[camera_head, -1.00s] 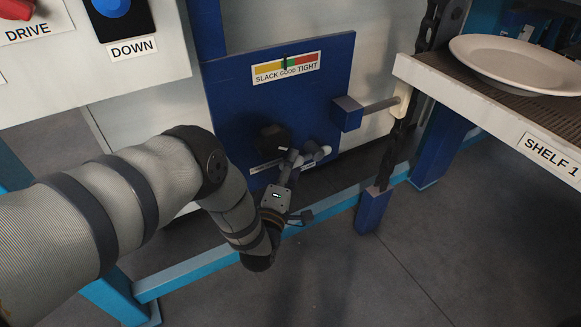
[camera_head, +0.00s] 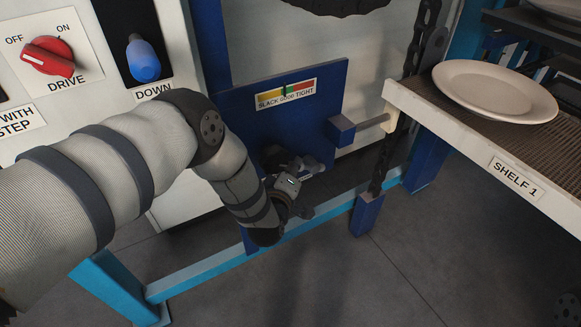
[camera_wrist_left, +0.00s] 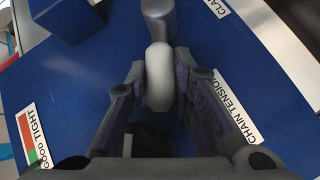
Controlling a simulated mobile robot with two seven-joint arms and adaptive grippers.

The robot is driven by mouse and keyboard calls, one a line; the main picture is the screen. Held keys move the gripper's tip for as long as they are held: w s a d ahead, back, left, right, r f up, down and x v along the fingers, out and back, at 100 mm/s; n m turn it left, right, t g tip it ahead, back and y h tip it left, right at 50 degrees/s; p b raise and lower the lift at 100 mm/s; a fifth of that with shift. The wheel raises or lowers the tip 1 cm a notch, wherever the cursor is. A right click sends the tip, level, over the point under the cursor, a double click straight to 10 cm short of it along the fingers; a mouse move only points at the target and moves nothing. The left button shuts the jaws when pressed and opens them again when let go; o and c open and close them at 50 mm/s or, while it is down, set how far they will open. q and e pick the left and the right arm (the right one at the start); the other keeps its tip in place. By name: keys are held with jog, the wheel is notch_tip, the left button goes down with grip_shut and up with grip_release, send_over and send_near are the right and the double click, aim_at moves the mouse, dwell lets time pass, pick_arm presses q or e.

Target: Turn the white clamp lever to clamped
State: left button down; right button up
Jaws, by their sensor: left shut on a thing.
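The white clamp lever (camera_wrist_left: 159,75) shows a rounded white end on a grey stem in the left wrist view. It stands out from the blue chain tension panel (camera_head: 327,105). My left gripper (camera_wrist_left: 160,88) is shut on the lever's white end, one finger on each side. In the head view my left gripper (camera_head: 303,174) is low against the panel, and the arm hides much of the lever. Part of a label reading "CLA" (camera_wrist_left: 217,5) shows beyond the lever; the rest is cut off. My right gripper is not seen.
The tension gauge (camera_head: 286,93) has its pointer near GOOD. A blue block with a rod (camera_head: 341,130) sticks out right of the gripper. Shelf 1 (camera_head: 470,145), carrying a white plate (camera_head: 495,90), is at the right. A blue frame rail (camera_head: 215,267) runs below.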

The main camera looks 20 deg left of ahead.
pick_arm(q)
jog(key=c, duration=1.4)
grip_release()
jog(key=s+d, duration=0.2)
jog(key=s, duration=1.1)
jog(key=shift+r, duration=0.15)
